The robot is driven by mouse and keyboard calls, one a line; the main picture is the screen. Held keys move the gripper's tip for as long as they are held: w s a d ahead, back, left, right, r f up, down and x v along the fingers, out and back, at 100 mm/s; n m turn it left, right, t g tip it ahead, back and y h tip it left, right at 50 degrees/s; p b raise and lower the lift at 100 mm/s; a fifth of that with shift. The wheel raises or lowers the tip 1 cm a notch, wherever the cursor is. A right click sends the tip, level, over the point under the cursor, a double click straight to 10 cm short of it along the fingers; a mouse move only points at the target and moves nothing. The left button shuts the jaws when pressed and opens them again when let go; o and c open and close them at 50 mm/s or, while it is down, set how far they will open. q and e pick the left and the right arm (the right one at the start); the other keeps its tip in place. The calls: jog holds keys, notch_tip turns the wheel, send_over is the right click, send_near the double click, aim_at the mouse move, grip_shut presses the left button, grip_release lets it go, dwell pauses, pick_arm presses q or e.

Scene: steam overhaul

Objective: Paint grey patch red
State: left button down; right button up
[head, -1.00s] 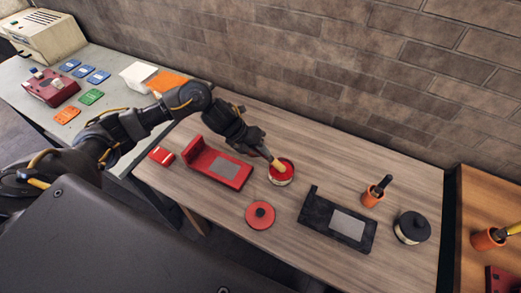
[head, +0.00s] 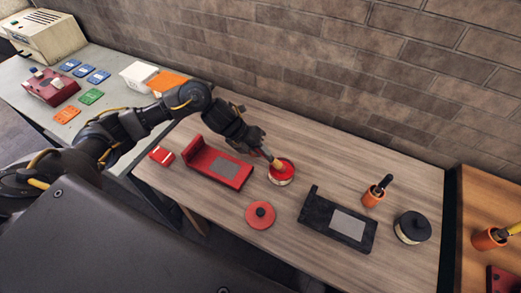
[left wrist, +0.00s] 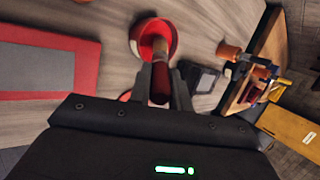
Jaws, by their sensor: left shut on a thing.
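A red metal part (head: 226,181) with an upright left end lies on the wooden table, with a grey patch (head: 222,168) on its flat top. Right of it stands an open pot of red paint (head: 282,177). My left gripper (head: 263,152) is shut on a brush (head: 275,162) whose lower end is over or in the pot's mouth. The left wrist view shows the brush (left wrist: 160,75) pointing into the pot (left wrist: 153,33), with the grey patch (left wrist: 35,62) to the left. How deep the bristles reach is hidden. My right gripper is out of view.
A red lid (head: 260,215) lies in front of the pot. A black part (head: 315,221) with its own grey patch (head: 348,224), an orange cup (head: 372,197) with a brush, and a black-lidded pot (head: 411,229) stand to the right. A small red box (head: 161,156) lies left. A brick wall (head: 330,70) runs behind.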

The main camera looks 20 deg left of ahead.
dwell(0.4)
pick_arm(q)
jog(key=shift+r+p, duration=0.45)
notch_tip(320, 180, up, 6)
jog(key=p, duration=0.4)
jog(key=shift+p, duration=0.35)
